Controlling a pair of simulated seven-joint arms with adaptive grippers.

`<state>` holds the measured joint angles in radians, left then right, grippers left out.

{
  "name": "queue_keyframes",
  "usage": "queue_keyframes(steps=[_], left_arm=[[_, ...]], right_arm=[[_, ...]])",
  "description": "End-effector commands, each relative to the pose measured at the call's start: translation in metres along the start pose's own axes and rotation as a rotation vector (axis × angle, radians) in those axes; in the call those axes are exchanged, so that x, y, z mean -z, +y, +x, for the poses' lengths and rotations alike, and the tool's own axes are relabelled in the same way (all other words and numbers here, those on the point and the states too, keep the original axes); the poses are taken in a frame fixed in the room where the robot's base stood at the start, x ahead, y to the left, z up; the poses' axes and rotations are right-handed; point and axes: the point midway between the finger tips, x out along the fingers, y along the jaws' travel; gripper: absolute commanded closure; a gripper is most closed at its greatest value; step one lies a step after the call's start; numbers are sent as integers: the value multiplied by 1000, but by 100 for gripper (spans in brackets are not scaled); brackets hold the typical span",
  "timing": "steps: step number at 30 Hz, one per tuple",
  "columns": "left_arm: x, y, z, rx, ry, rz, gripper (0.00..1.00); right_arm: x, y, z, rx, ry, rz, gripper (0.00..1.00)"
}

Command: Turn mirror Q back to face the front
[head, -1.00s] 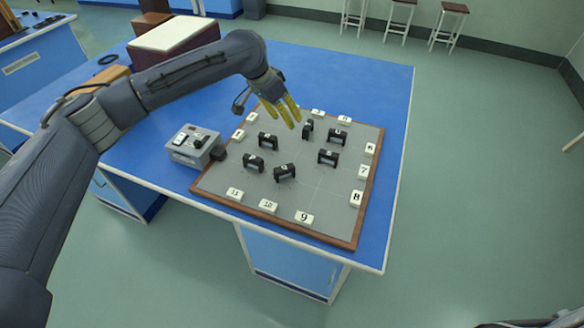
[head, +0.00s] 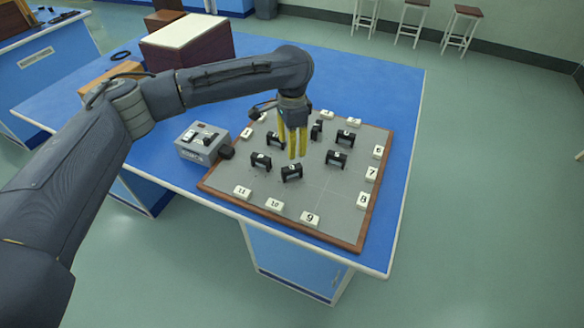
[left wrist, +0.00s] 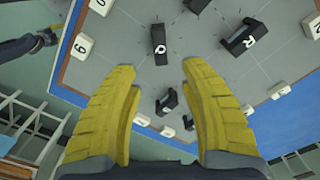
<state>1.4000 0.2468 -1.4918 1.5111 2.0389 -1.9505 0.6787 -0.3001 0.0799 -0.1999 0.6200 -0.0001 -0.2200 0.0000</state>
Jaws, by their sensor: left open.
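Mirror Q is a small black block with a white letter label on top. In the left wrist view, mirror Q (left wrist: 158,36) lies just beyond and between my fingertips. In the head view, I take mirror Q (head: 291,174) to be the front-middle black mirror on the grey board (head: 331,202); its letter is too small to read there. My left gripper (head: 297,156) points down just above and behind it, yellow fingers open and empty. The same open fingers frame mirror Q in the left wrist view (left wrist: 159,70). Part of my right gripper (left wrist: 45,38) shows at the left wrist view's upper left.
Several other black mirrors stand close by, including mirror R (left wrist: 241,38) and one at right (head: 337,158). White number blocks such as 9 (head: 310,219) line the wood-rimmed board. A grey control box (head: 198,145) stands left of it.

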Motion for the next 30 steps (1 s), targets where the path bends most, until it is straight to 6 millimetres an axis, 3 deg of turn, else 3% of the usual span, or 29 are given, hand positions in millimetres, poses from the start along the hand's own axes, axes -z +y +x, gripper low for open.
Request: queue_keyframes(steps=[6, 15, 22, 30], left_arm=[[0, 1, 41, -4, 0, -1, 56], [0, 0, 84, -2, 1, -3, 56], [0, 0, 101, -1, 1, -1, 56], [0, 0, 105, 0, 1, -2, 56]], right_arm=[[0, 0, 0, 0, 0, 0, 56], [0, 0, 0, 0, 0, 0, 56], [0, 0, 0, 0, 0, 0, 56], [0, 0, 0, 0, 0, 0, 56]])
